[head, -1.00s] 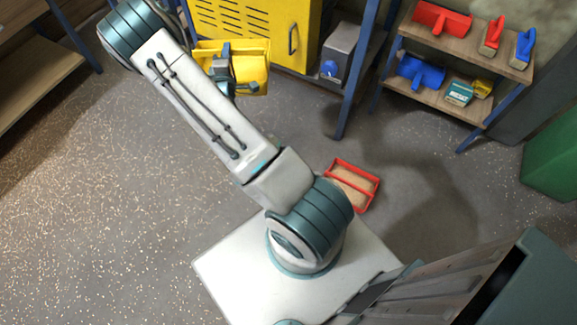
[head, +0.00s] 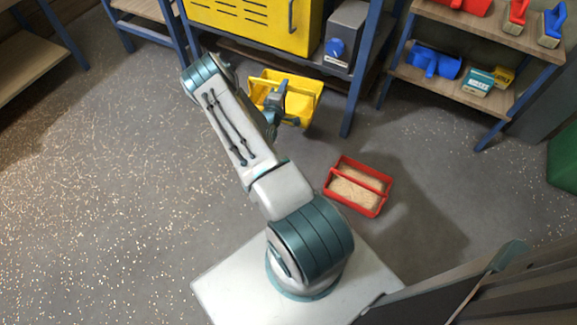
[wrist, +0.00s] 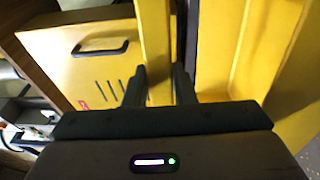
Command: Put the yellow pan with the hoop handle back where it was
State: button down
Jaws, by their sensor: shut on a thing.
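The yellow pan (head: 303,101) with its hoop handle (head: 288,83) is in the head view, in front of the blue-legged bench. My gripper (head: 277,97) is at the pan's handle. In the wrist view my gripper's two dark fingers (wrist: 160,88) are shut on the yellow handle bar (wrist: 156,45), and the pan's yellow wall (wrist: 240,50) fills the right side. The pan's contents are hidden, and I cannot tell how far it is above the floor.
A red carrier with tan grains (head: 357,187) stands on the floor right of my arm. A yellow cabinet (head: 245,22) and a grey box with a blue knob (head: 344,35) are on the bench behind. A shelf (head: 480,93) holds brushes and dustpans. Floor at left is clear but speckled.

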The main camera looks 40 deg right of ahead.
jog(key=s+d+f+m+g+h+b, duration=0.1)
jog(key=s+d+f+b, duration=0.3)
jog(key=f, duration=0.6)
jog(key=s+d+f+m+g+b, duration=0.1)
jog(key=s+d+f+b, duration=0.1)
jog(key=d+f+b, duration=0.5)
jog(key=a+f+b, duration=0.6)
jog(key=a+f, duration=0.7)
jog(key=a, duration=0.1)
jog(key=shift+w+a+f+g+h, duration=0.15)
jog(key=shift+w+f+g+h, duration=0.15)
jog(key=shift+w+g, duration=0.15)
jog(key=c, duration=1.2)
grip_release()
jog(key=shift+f, duration=0.15)
